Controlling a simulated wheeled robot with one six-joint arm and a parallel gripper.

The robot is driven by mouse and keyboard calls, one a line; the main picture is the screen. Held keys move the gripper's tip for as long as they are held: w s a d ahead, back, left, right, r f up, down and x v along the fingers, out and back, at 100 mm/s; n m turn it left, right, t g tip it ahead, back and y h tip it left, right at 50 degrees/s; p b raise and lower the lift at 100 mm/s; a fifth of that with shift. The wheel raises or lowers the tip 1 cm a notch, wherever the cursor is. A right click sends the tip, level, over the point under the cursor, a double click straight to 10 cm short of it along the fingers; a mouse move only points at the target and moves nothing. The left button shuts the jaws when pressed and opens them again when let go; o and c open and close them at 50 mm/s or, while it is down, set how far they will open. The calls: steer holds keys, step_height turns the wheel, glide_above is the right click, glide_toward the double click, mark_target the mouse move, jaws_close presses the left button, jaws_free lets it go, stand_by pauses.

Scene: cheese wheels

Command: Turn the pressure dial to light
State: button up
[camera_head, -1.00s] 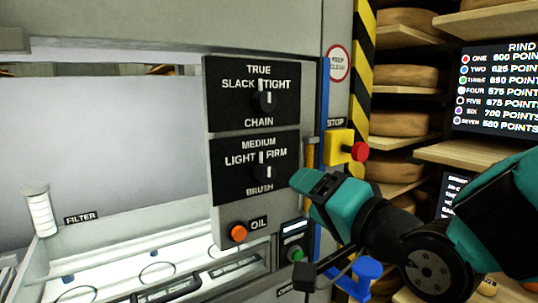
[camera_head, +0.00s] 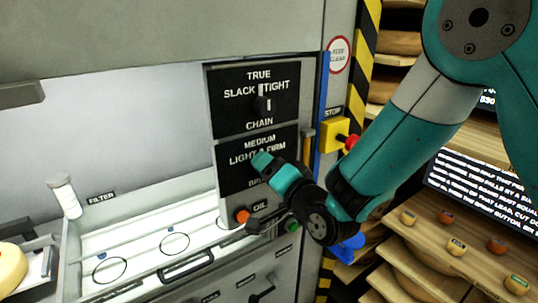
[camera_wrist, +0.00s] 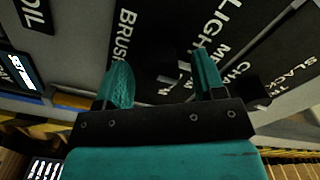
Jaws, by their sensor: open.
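The brush dial panel (camera_head: 230,172), lettered LIGHT, MEDIUM and FIRM, is on the machine's front, below the chain panel. My gripper (camera_head: 264,166) is in front of its middle and hides the dial in the head view. In the wrist view my gripper (camera_wrist: 162,68) is open, its two teal fingers apart. The dark dial (camera_wrist: 178,82) with a pale mark shows between the fingers; I cannot tell whether they touch it. The words LIGHT and BRUSH are on either side. The dial's present setting is hard to read.
The chain dial (camera_head: 263,103) sits just above. An orange oil button (camera_head: 242,216), a green button (camera_head: 292,227) and a red stop button (camera_head: 351,142) are near my arm. Shelves with cheese wheels (camera_head: 404,42) stand at the right.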

steer(key=shift+w+a, duration=0.2)
steer(key=shift+w, duration=0.05)
steer(key=shift+c, duration=0.4)
steer(key=c, duration=0.8)
steer(key=shift+f+n+b, duration=0.1)
steer(key=shift+n+b, duration=0.2)
steer(key=n+b, duration=0.4)
steer(key=b, duration=0.1)
steer(key=shift+f+n, duration=0.2)
steer(key=shift+n, duration=0.1)
steer(key=n+b, duration=0.2)
steer(key=b, duration=0.1)
steer(key=shift+r+n+b, duration=0.2)
steer(key=shift+n+b, duration=0.7)
steer(key=shift+b, duration=0.15)
